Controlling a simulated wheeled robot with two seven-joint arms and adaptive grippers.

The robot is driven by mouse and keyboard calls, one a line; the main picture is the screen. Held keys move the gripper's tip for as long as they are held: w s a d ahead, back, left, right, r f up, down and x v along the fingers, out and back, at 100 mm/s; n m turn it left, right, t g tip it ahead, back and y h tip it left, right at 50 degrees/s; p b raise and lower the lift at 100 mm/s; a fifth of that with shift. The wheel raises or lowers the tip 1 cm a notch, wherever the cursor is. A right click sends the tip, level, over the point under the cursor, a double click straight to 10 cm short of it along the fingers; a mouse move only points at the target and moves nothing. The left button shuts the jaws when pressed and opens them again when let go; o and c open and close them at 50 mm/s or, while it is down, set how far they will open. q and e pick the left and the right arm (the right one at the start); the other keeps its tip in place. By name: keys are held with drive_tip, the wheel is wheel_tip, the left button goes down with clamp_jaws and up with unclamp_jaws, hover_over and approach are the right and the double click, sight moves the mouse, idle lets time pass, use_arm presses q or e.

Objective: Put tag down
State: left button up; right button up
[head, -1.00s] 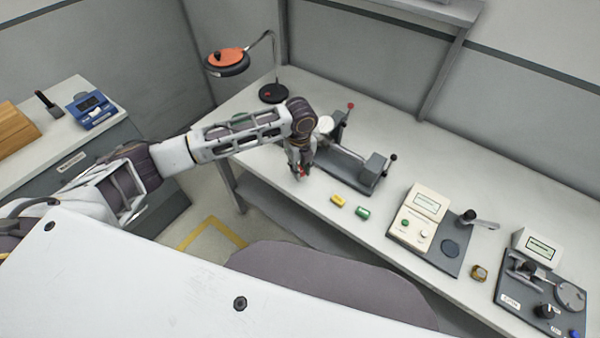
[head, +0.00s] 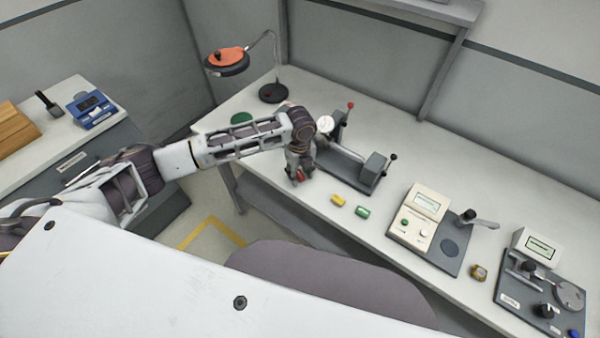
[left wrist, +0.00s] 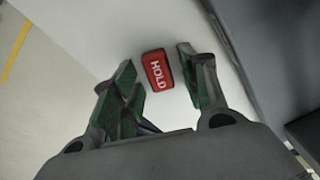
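The tag is a small red block lettered HOLD (left wrist: 157,70). In the left wrist view it lies on the pale bench top between my left gripper's fingers (left wrist: 160,82), with a narrow gap showing on each side. The gripper is open around it. In the head view my left gripper (head: 297,178) points down at the bench's near edge, and a bit of the red tag (head: 300,174) shows at its fingertips. My right gripper is not in view.
A yellow tag (head: 338,200) and a green tag (head: 363,211) lie to the right on the bench (head: 400,160). A grey fixture with a rail (head: 345,165) stands just behind the gripper. A cream meter (head: 415,220) is farther right. A lamp (head: 272,92) stands at the back left.

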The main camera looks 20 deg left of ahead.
sight(300, 175)
use_arm(q)
drive_tip(key=shift+r, duration=0.15)
wheel_tip(300, 175, up, 12)
idle(0.9)
idle(0.7)
